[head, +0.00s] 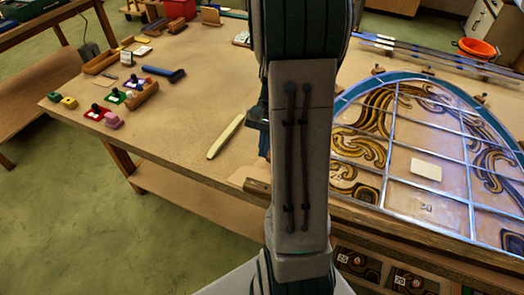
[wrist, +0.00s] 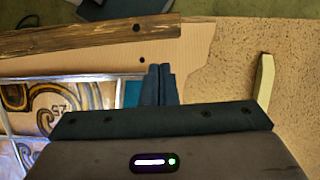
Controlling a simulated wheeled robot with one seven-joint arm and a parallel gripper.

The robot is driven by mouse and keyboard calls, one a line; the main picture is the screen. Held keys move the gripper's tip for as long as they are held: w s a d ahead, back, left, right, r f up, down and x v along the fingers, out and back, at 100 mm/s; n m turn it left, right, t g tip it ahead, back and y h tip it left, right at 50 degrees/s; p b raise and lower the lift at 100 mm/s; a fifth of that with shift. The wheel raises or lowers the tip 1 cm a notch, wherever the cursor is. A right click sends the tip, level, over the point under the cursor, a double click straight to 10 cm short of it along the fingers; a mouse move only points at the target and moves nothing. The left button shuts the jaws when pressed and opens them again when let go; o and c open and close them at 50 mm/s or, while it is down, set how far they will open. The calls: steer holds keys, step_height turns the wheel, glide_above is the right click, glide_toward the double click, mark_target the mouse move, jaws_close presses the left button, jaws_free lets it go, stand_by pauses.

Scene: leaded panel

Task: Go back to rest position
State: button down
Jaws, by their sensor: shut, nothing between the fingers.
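My gripper shows in the wrist view (wrist: 159,68), its two dark fingers pressed together with nothing between them. It hangs over the workbench (wrist: 220,50) near the lower edge of the leaded panel. In the head view my arm stands in the middle and hides most of the gripper; only a dark part shows at the arm's left side. The leaded panel (head: 400,185), with an arched top and brown scrollwork glass, lies on the bench right of my arm. Part of it also shows at the left of the wrist view (wrist: 60,105).
A pale stick (head: 225,137) lies on the bench left of my arm; it shows in the wrist view (wrist: 264,80). A blue-handled tool (head: 165,75), small coloured blocks and trays sit at the left. A wooden batten (wrist: 90,38) edges the panel. An orange bucket (head: 477,50) stands far right.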

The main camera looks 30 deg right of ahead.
steer(key=shift+p+v, duration=0.6)
steer(key=shift+v, duration=0.7)
steer(key=s+a+r+n+t+h, duration=0.1)
steer(key=s+a+r+n+t, duration=0.2)
steer(key=s+a+r+n, duration=0.1)
steer(key=s+a+r+n+t+h, duration=0.2)
steer(key=s+a+r+n, duration=0.3)
steer(key=a+r, duration=0.3)
steer(key=a+n+t+b, duration=0.1)
steer(key=a, duration=0.2)
steer(key=shift+s+n+h, duration=0.3)
steer(key=shift+s, duration=0.05)
